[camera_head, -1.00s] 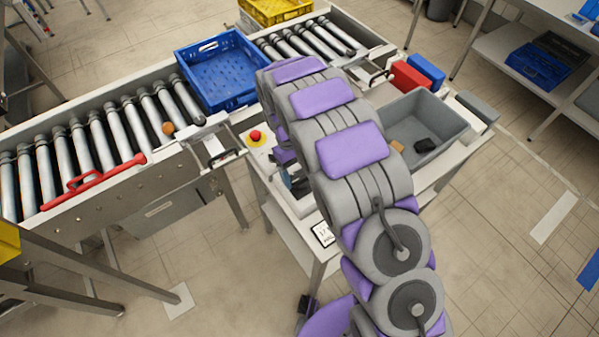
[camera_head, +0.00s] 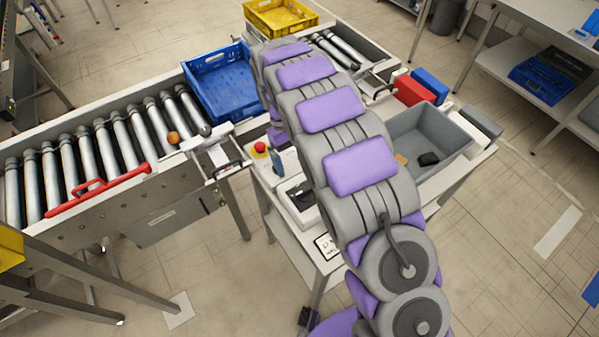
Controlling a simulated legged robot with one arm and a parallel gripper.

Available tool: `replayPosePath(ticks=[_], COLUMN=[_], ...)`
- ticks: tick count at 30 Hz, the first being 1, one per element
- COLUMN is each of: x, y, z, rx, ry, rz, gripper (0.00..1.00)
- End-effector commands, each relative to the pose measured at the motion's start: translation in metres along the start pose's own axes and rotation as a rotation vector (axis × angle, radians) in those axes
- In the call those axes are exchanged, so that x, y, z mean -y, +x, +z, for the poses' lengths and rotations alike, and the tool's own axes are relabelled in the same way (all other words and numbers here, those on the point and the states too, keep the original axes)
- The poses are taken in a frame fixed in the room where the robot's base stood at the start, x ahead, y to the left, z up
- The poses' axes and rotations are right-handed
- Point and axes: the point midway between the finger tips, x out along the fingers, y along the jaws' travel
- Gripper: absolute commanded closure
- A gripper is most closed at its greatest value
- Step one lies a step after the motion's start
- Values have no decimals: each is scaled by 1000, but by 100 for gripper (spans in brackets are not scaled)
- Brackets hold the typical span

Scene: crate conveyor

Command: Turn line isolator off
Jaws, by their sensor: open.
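I cannot pick out the line isolator for certain. A red mushroom button (camera_head: 260,147) on a yellow base sits at the table's left corner, left of my arm. A red bar handle (camera_head: 98,190) runs along the conveyor's near side. A grey box (camera_head: 172,224) hangs below the conveyor, its details too small to read. My arm reaches from the bottom right up over the table to the conveyor. My gripper is hidden behind the arm's far links, so its jaws and anything near them do not show.
A blue crate (camera_head: 222,84) sits on the roller conveyor (camera_head: 95,150), with a yellow crate (camera_head: 280,14) beyond it. An orange ball (camera_head: 173,138) is by the rollers. A grey bin (camera_head: 455,142) with small items and red and blue boxes stand on the table.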

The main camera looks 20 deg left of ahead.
Motion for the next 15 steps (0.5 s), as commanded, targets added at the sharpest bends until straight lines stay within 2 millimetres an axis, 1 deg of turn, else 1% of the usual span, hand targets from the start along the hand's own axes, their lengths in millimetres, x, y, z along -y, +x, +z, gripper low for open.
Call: replayPosePath(ticks=[1,3,7,12,15], x=[0,0,0,0,0], y=[-10,-22,-42,-62,-70], z=[-2,-2,-2,-2,-2], rx=[-7,-6,-9,-8,-4], ry=[0,0,0,0,0], rz=[1,1,1,1,1], gripper=[4,4,4,4,4])
